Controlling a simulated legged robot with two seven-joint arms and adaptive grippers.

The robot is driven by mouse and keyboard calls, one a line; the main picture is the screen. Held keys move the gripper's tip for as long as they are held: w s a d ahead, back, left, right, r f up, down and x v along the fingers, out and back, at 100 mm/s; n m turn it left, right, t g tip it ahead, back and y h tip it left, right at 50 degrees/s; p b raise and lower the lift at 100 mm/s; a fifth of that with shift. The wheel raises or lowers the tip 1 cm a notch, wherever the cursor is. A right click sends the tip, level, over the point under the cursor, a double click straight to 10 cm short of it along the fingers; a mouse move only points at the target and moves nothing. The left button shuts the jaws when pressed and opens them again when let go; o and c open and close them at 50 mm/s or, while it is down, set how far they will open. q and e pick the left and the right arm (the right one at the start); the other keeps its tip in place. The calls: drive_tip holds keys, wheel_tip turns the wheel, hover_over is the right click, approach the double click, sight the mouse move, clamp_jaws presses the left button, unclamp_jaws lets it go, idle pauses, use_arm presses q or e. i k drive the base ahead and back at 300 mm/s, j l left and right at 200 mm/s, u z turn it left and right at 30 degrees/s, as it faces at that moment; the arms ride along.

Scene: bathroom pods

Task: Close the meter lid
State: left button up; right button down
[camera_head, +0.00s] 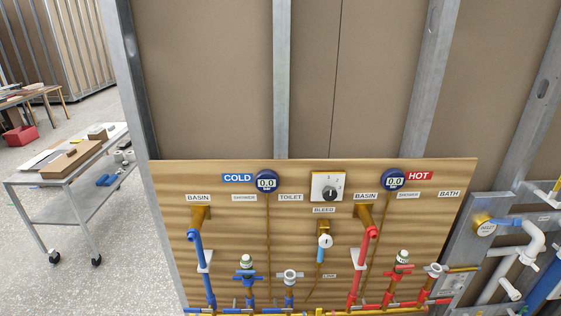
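A round brass-coloured meter (485,228) with a pale display on its face is on the grey panel at the right. A blue piece (506,221) runs from beside it towards the white pipes. I cannot tell whether this piece is a lid or a pipe. The display face shows uncovered, and no lid can be made out clearly at this size. Neither of my grippers is in view.
A wooden board (325,260) carries blue and red pipes, valves, a bleed dial (328,187) and two gauges reading 0.0. White pipes (533,240) stick out right of the meter. A metal trolley (75,170) stands left on open floor.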

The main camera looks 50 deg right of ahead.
sight(517, 222)
drive_tip(key=z, duration=3.25)
